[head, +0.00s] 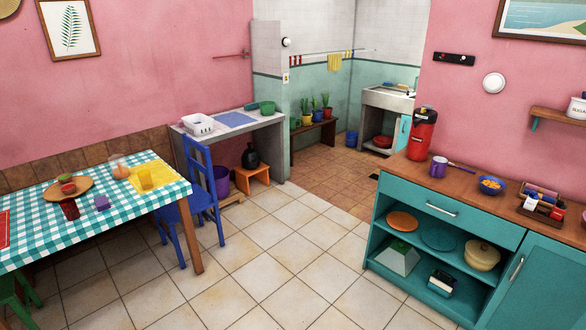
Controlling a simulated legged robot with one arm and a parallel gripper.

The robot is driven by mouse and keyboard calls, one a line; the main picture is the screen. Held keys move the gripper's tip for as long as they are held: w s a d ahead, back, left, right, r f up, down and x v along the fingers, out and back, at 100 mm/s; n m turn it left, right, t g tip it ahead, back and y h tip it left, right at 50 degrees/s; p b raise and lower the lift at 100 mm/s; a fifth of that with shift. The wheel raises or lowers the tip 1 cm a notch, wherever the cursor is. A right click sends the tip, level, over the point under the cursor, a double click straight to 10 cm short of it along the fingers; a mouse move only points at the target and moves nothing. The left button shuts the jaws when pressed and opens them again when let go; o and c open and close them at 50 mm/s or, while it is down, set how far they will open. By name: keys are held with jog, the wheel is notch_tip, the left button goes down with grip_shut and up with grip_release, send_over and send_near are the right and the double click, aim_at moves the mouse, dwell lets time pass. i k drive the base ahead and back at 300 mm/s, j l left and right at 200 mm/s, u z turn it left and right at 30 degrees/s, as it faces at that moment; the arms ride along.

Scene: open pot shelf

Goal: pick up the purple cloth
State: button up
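A small purple folded-looking item (101,203) lies on the blue-and-white checked tablecloth (130,217) of the table at left. It is the only purple thing here that could be the cloth; it is too small to be sure of its material. A dark red cup (70,209) stands to its left, apart from it. A yellow cloth or mat (152,178) lies to its right, further back. My gripper and arm are not in view.
A blue chair (201,198) stands at the table's right side. The tiled floor (265,255) is clear between the table and the teal cabinet (480,235). A purple bucket (222,181) and orange stool (250,177) stand under the grey counter (268,128).

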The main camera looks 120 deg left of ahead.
aim_at(101, 203)
jog(key=u, duration=5.25)
jog(key=i+l, duration=0.25)
jog(key=i, duration=0.35)
jog(key=i+l+u, duration=0.1)
jog(key=i+l, duration=0.15)
jog(key=i, duration=0.4)
jog(key=i+l+u, duration=0.1)
jog(key=i+l, duration=0.2)
jog(key=i, duration=0.3)
jog(key=i+l, duration=0.35)
jog(key=i, duration=0.25)
jog(key=i+l+u, duration=0.1)
jog(key=i+l, duration=0.25)
jog(key=i, duration=0.25)
jog(key=i+l, duration=0.4)
jog(key=i, duration=0.2)
jog(key=u, duration=0.05)
